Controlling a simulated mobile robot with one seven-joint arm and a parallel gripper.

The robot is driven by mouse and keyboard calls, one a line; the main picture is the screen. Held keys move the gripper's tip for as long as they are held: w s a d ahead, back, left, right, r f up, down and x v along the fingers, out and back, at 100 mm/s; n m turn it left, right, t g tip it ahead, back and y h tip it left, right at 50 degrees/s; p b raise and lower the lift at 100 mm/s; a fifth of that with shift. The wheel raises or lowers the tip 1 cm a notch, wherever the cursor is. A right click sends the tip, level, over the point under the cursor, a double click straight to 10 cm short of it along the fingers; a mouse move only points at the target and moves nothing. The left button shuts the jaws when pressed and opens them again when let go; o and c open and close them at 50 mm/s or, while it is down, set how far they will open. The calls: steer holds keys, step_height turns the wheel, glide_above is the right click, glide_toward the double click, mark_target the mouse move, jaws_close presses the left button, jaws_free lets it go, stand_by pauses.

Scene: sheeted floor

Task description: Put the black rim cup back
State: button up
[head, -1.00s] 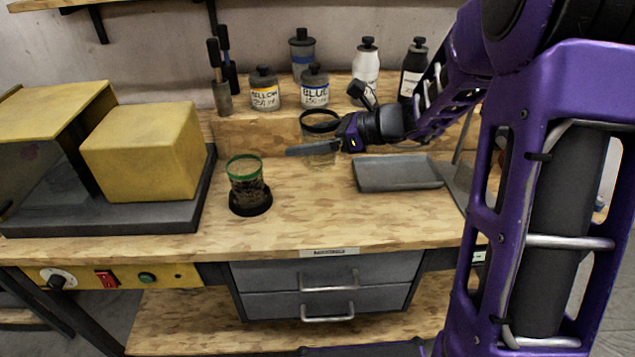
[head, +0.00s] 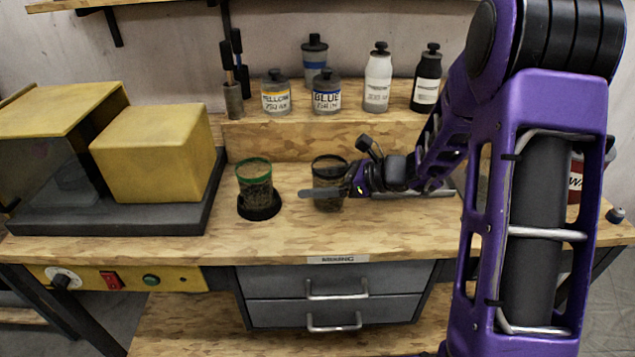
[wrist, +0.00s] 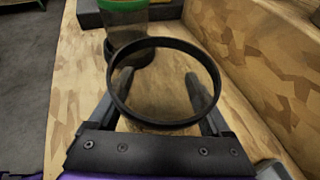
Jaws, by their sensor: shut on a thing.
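The black rim cup (head: 329,164) is a clear cup with a black rim, in front of the raised back shelf. My gripper (head: 328,193) is shut on it from the right, with a finger across its side. In the wrist view the cup's black rim (wrist: 163,82) lies between my two fingers (wrist: 160,90). I cannot tell whether its base touches the bench. The green rim cup (head: 254,176) stands to its left in a black round holder (head: 259,205).
Paint bottles, including yellow (head: 276,97) and blue (head: 326,96), stand on the raised shelf (head: 290,130) behind. A yellow box machine (head: 150,160) fills the left. A grey tray (head: 425,190) lies behind my arm. The front bench strip (head: 340,235) is clear.

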steer(key=shift+f, duration=0.1)
steer(key=shift+f, duration=0.15)
steer(key=o, duration=1.4)
steer(key=shift+c, duration=0.2)
steer(key=shift+r, duration=0.3)
steer(key=shift+d+r, duration=0.15)
steer(key=shift+d, duration=0.15)
steer(key=p+v, duration=0.1)
steer(key=v, duration=1)
steer(key=shift+s+d, duration=0.15)
steer(key=shift+s, duration=0.05)
